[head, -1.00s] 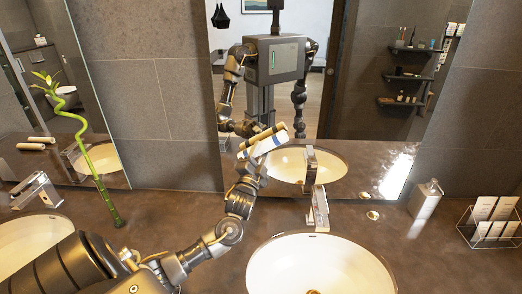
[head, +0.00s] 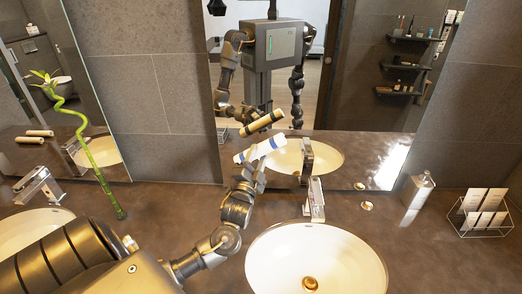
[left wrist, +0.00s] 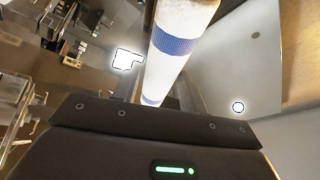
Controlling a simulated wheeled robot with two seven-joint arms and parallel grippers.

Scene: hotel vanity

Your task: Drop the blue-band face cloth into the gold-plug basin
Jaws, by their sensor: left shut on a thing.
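The blue-band face cloth (head: 260,150) is a white roll with blue bands, held tilted above the counter near the mirror. My left gripper (head: 251,172) is shut on it. In the left wrist view, the cloth (left wrist: 178,55) rises from the gripper, with one blue band near the top and one low down. The gold-plug basin (head: 352,262) is the white oval sink at bottom centre, with its gold plug (head: 310,284) near the lower edge. The cloth is up and left of this basin in the picture, not over its bowl. My right gripper is seen only as part of my reflection.
A chrome faucet (head: 315,200) stands behind the gold-plug basin. Another basin (head: 30,232) and a green bamboo stem (head: 97,170) are at left. A soap dispenser (head: 419,188) and a wire card holder (head: 482,212) stand at right. The mirror (head: 365,165) backs the counter.

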